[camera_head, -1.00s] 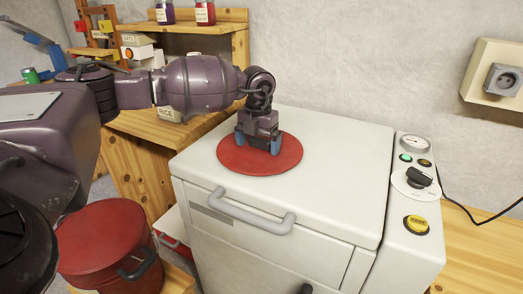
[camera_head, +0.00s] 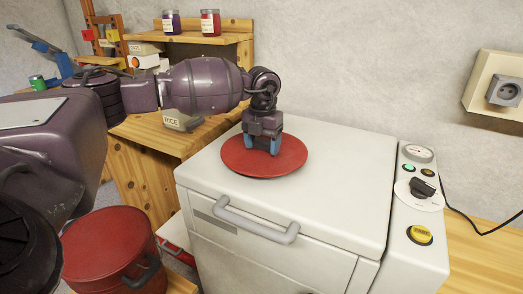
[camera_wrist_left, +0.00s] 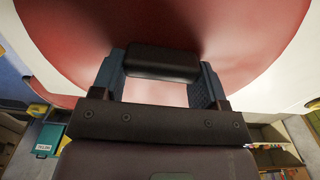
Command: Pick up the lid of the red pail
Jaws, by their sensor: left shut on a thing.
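The red round lid (camera_head: 238,158) is at the top of the white appliance (camera_head: 335,170), near its back left part. I cannot tell whether it touches the surface. My left gripper (camera_head: 262,146) points down over the middle of the lid. In the left wrist view its two blue fingers (camera_wrist_left: 163,88) are shut on the lid's black handle (camera_wrist_left: 162,64), with the red lid (camera_wrist_left: 230,40) filling the view behind. A red pail (camera_head: 105,245) with a dark side handle stands low at the left. My right gripper is not in view.
The appliance has a grey front handle (camera_head: 255,226) and a control panel (camera_head: 420,195) at the right. A wooden shelf (camera_head: 200,43) with jars stands behind my left arm. The appliance top right of the lid is clear.

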